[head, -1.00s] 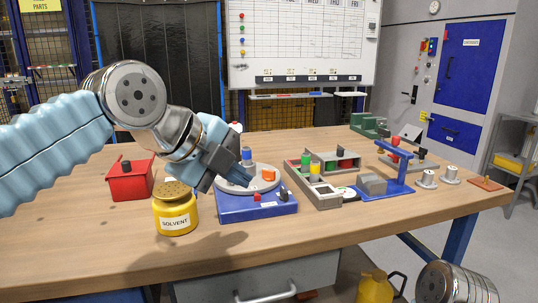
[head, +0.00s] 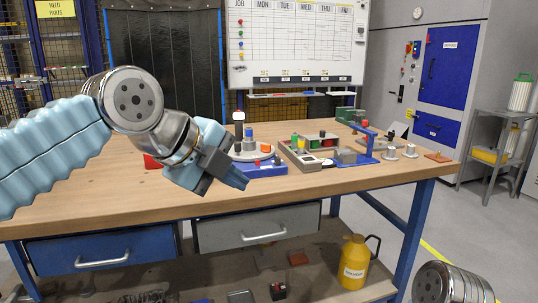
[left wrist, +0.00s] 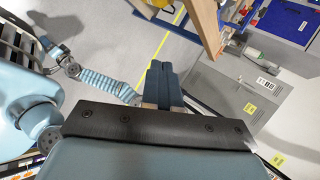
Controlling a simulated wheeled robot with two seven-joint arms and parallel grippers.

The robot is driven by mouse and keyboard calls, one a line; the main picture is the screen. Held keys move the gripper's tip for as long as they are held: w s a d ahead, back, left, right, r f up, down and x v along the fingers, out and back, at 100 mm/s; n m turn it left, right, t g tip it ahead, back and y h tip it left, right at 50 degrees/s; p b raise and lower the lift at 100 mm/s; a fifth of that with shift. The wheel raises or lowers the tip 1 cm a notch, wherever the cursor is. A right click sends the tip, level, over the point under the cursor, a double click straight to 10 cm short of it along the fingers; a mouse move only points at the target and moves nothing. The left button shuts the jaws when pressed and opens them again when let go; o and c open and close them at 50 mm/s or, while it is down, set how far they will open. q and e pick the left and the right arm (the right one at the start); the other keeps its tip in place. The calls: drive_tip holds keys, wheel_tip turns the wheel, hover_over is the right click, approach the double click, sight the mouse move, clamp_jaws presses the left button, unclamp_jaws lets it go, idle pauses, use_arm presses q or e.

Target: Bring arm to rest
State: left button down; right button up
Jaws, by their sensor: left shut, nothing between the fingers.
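My left gripper (head: 240,182) is shut and empty, in front of the workbench's front part in the head view. In the left wrist view its closed fingers (left wrist: 165,82) point over grey floor, with nothing between them. My right gripper cannot be made out; a metal link of my own shows at the head view's bottom right.
The wooden bench (head: 330,184) has drawers and a lower shelf with a yellow can (head: 354,265). A parts tray (head: 305,160) and a blue stand (head: 366,150) are right of the jig. A red box (head: 152,162) is mostly hidden behind my arm.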

use_arm(q)
drive_tip(key=w+d+f+n+g, duration=0.1)
drive_tip(key=w+f+n, duration=0.3)
drive_tip(key=f, duration=0.5)
drive_tip(key=w+d+f+n, duration=0.1)
drive_tip(key=w+f+n, duration=0.1)
drive_tip(key=w+f, duration=0.5)
wheel_tip(320, 180, down, 22)
drive_tip(key=s+a+n+g+y, duration=0.1)
drive_tip(key=n+g, duration=0.1)
drive_tip(key=n, duration=0.5)
drive_tip(key=s+a+f+n+g, duration=0.15)
drive_tip(key=s+f+n, duration=0.3)
drive_tip(key=f, duration=0.45)
drive_tip(key=s+a+f+n, duration=0.25)
drive_tip(key=s+f, duration=0.25)
drive_tip(key=f, duration=0.5)
drive_tip(key=s+a+f+n+g, duration=0.1)
drive_tip(key=s+f+n, duration=0.3)
drive_tip(key=s, duration=0.2)
drive_tip(key=s+a+f+n+y, duration=0.1)
drive_tip(key=s+f+n, duration=0.3)
drive_tip(key=s, duration=0.3)
drive_tip(key=shift+s+f+g, duration=0.3)
drive_tip(key=shift+f+g, duration=0.05)
drive_tip(key=shift+f, duration=0.2)
